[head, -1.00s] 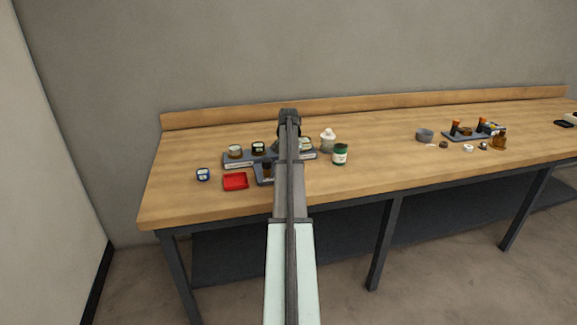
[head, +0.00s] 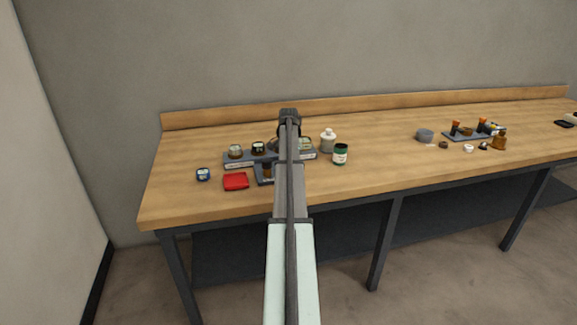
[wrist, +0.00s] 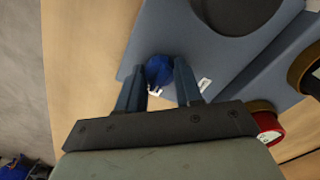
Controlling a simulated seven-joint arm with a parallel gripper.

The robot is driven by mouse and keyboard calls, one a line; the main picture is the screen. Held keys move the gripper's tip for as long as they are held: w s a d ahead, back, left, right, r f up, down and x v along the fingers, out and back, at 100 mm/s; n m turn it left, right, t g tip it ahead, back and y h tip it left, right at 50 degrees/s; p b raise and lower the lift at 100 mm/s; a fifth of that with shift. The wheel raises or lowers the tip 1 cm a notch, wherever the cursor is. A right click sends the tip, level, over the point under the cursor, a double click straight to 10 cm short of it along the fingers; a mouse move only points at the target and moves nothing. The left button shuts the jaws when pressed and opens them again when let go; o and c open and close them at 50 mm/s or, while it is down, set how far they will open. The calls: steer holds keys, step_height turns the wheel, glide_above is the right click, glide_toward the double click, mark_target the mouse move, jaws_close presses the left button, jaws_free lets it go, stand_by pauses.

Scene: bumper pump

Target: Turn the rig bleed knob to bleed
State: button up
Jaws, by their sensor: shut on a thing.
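In the wrist view a round blue knob (wrist: 158,70) stands at the edge of a blue-grey rig plate (wrist: 150,32). My gripper (wrist: 159,78) has one finger on each side of the knob and is shut on it. A small white label lies beside each finger. I cannot read which way the knob is turned. In the head view my own arm hides the knob and most of my gripper; the rig (head: 240,164) shows partly on both sides of the arm.
A red tray (head: 236,181) and a small blue-and-white jar (head: 203,174) lie left of my arm. A green jar (head: 340,154) and a white bottle (head: 328,141) stand to its right. The bench between these and the far-right items is clear.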

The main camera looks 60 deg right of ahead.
steer(key=o, duration=1)
steer(key=shift+o, duration=0.2)
step_height(320, 180, up, 14)
steer(key=shift+d+f, duration=0.1)
steer(key=shift+f, duration=0.05)
